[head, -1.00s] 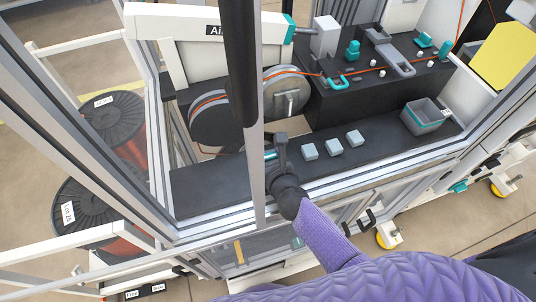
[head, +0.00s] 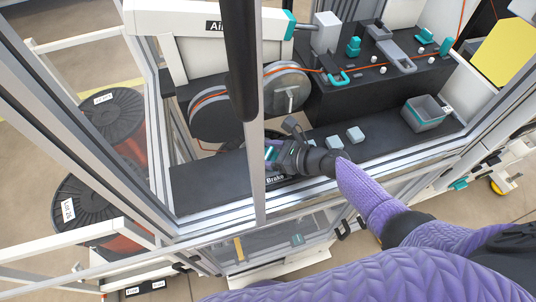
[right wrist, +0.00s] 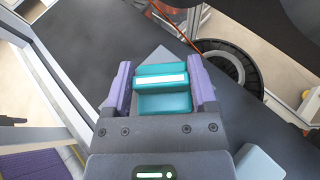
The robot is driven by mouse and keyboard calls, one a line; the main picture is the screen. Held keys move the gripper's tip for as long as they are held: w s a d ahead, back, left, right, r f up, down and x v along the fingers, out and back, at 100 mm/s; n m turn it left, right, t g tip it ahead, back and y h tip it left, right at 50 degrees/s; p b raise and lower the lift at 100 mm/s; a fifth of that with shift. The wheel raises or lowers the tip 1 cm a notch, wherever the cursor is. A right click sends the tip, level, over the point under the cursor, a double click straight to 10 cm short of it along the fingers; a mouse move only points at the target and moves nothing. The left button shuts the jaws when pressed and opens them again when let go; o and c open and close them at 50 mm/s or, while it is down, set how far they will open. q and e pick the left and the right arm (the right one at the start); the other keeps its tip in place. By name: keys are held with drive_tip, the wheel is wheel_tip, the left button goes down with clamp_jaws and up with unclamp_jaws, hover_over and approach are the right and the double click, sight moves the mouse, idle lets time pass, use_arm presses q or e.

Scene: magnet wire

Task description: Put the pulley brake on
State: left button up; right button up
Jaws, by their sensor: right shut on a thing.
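My right gripper (head: 272,154) is over the dark shelf (head: 205,187), below the pulleys. The right wrist view shows its purple fingers (right wrist: 162,88) shut on the two sides of a teal handle (right wrist: 163,102) with a white strip. A bit of the teal handle (head: 271,152) shows in the head view. A "Brake" label (head: 275,179) lies just below the gripper. What the handle is fixed to is mostly hidden. Two grey pulleys, one at the right (head: 288,88) and one at the left (head: 209,116), carry the orange wire (head: 305,70). My left gripper is not in view.
Grey-blue blocks (head: 355,134) and a grey bin (head: 425,113) stand on the shelf to the right. A frame post (head: 256,170) passes close to the gripper's left. Wire spools (head: 88,212) stand at the left. The shelf's left part is clear.

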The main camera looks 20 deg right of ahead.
drive_tip(key=n+g+y+b, duration=0.1)
drive_tip(key=n+g+b, duration=0.2)
drive_tip(key=b, duration=0.1)
drive_tip(key=n+g+y+b, duration=0.2)
drive_tip(key=n+g+b, duration=0.2)
drive_tip(key=shift+f+g, duration=0.2)
drive_tip(key=shift+g, duration=0.1)
drive_tip(key=shift+r+n+g+b, duration=0.15)
drive_tip(key=shift+n+g+b, duration=0.65)
drive_tip(key=shift+b, duration=0.25)
drive_tip(key=o, duration=1.2)
drive_tip(key=shift+c, duration=0.2)
drive_tip(key=shift+d+r, duration=0.1)
